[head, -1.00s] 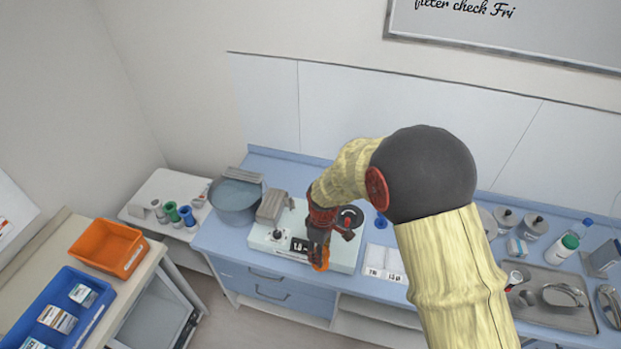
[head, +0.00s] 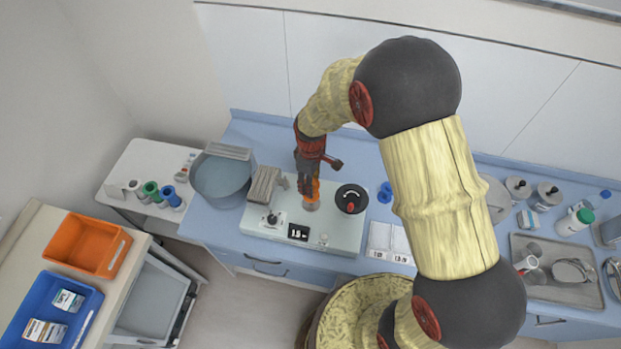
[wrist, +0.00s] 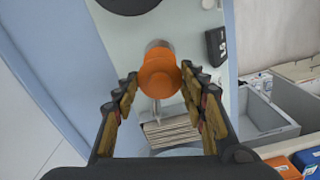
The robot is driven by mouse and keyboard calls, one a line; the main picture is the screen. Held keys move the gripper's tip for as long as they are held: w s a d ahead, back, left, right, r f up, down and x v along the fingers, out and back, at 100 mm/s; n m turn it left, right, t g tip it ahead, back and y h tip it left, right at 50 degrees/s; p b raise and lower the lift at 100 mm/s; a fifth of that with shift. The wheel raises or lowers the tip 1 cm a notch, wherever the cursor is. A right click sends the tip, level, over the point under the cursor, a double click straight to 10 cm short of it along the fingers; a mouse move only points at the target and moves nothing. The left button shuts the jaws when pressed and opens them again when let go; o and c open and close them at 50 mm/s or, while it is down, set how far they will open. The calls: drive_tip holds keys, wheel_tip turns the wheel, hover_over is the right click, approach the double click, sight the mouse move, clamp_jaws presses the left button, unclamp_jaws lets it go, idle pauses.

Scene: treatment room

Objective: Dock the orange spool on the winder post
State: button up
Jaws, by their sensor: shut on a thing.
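My gripper (head: 310,187) is shut on the orange spool (head: 315,190) over the pale winder base (head: 338,240). In the wrist view the spool (wrist: 160,76) sits between the fingertips of my gripper (wrist: 159,78). A grey metallic cylinder (head: 311,206), seemingly the winder post, shows just below the spool. Its edge also shows behind the spool in the wrist view (wrist: 157,45). The spool hides most of it, so I cannot tell whether they touch or line up.
Several spools (head: 152,190) stand on the white side table.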

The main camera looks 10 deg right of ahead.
drive_tip(key=shift+f+b, duration=1.25)
drive_tip(key=shift+f, duration=1.15)
drive_tip(key=shift+f+b, duration=0.55)
drive_tip(key=shift+f, duration=0.05)
drive_tip(key=o, duration=0.8)
drive_tip(key=shift+r, duration=0.15)
drive_tip(key=shift+r+p, duration=3.25)
drive_tip(key=shift+r, duration=2.15)
